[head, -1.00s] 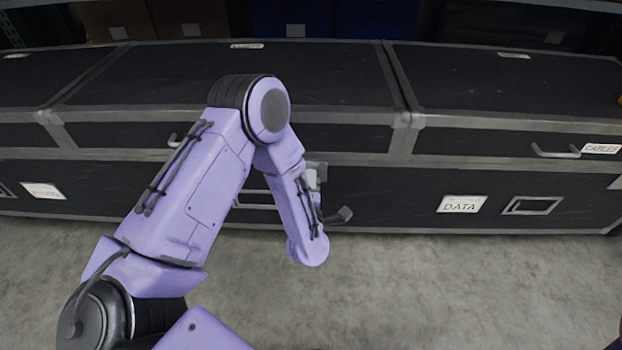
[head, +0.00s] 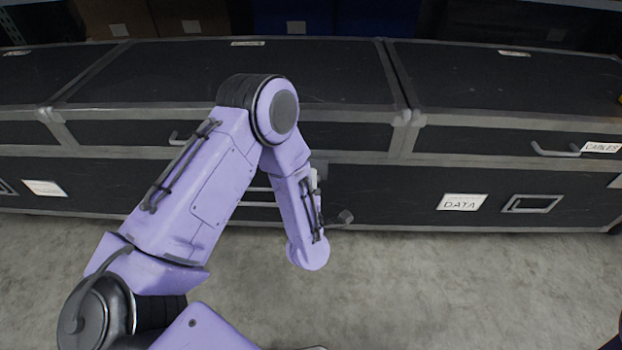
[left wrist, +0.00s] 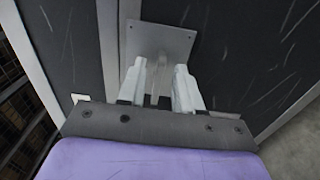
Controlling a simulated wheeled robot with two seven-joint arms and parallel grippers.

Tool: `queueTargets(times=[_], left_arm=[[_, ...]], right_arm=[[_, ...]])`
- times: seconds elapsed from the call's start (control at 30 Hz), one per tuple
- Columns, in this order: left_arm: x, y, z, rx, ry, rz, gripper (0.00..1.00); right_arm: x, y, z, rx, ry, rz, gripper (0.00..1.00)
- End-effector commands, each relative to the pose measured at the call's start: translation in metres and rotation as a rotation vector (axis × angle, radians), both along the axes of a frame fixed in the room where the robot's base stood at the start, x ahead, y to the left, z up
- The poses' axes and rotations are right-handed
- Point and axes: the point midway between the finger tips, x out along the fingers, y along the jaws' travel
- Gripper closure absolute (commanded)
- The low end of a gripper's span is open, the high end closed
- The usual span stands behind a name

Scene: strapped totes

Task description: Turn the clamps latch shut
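In the left wrist view, a grey metal latch plate (left wrist: 176,36) sits on the dark case face, with a narrow latch handle (left wrist: 158,78) standing out from it. My left gripper (left wrist: 159,72) has its two pale fingers on either side of the handle, at the plate. Slim gaps seem to show between fingers and handle, so they look apart. In the head view my purple forearm hides most of the latch and the gripper; only a small pale piece shows beside it. I cannot read a clamps label. My right gripper is not in view.
A row of black strapped cases (head: 345,77) spans the view. A DATA label (head: 462,202), a recessed pull (head: 532,204) and a CABLES label (head: 601,147) are at the right. A bar handle (head: 555,150) juts out there. Bare concrete floor (head: 450,290) lies in front.

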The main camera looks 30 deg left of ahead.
Motion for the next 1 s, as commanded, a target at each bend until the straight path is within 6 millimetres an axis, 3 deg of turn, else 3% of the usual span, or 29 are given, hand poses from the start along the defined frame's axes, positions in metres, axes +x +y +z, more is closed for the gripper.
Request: queueTargets(times=[0.2,0.4,1.0], left_arm=[[-0.045,-0.029,0.003,0.003,0.005,-0.007,0.66],[-0.074,-0.045,0.001,0.002,0.005,-0.002,0.66],[-0.079,-0.047,0.000,0.005,0.004,0.001,0.66]], right_arm=[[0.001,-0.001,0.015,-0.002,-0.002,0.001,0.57],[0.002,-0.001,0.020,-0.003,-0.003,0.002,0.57],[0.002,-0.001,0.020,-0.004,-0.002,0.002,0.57]])
